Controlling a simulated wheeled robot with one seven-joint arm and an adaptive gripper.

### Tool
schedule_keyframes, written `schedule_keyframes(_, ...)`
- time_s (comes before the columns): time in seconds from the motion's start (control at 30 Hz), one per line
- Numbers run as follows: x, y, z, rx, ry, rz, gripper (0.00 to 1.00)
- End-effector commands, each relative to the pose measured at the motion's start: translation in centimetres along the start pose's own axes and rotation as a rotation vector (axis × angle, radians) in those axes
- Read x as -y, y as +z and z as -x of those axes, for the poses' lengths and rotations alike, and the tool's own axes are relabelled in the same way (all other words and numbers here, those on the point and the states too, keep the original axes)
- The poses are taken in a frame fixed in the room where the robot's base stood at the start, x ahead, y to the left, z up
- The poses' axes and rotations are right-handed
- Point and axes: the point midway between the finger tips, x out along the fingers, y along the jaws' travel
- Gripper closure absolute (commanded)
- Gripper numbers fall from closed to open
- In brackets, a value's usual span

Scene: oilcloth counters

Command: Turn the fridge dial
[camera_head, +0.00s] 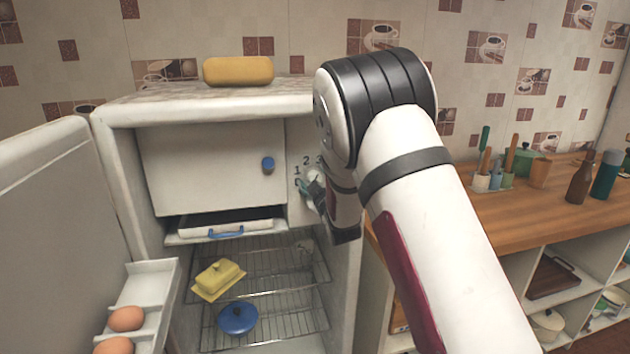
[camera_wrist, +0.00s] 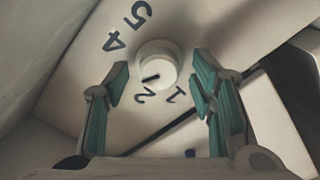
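The fridge dial (camera_wrist: 157,62) is a round white knob with a short black pointer line, on a pale panel with black numerals. In the wrist view, 5 and 4 show at upper left, and 2 and 1 below it. The pointer lies on the lower-left side of the knob, near the 2; its exact setting is hard to tell. In the head view the dial (camera_head: 314,172) is partly covered by my arm. My gripper (camera_wrist: 158,88) is open, its teal fingers apart on either side of the dial; contact is not visible. It also shows in the head view (camera_head: 306,189).
The fridge (camera_head: 120,115) stands open, its door (camera_head: 50,215) at left with eggs (camera_head: 126,318). Inside are a yellow butter dish (camera_head: 218,278) and a blue lidded pot (camera_head: 238,319). A wooden counter (camera_head: 490,219) with utensils is at right.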

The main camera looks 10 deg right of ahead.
Motion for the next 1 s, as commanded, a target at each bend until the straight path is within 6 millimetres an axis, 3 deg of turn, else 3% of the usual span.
schedule_keyframes(0.23,-0.1,0.0,1.1,0.0,0.001,0.0,0.49)
schedule_keyframes(0.7,0.0,0.0,9.8,0.001,-0.001,-0.001,0.49)
schedule_keyframes(1.0,0.0,0.0,12.0,-0.001,0.0,0.0,0.49)
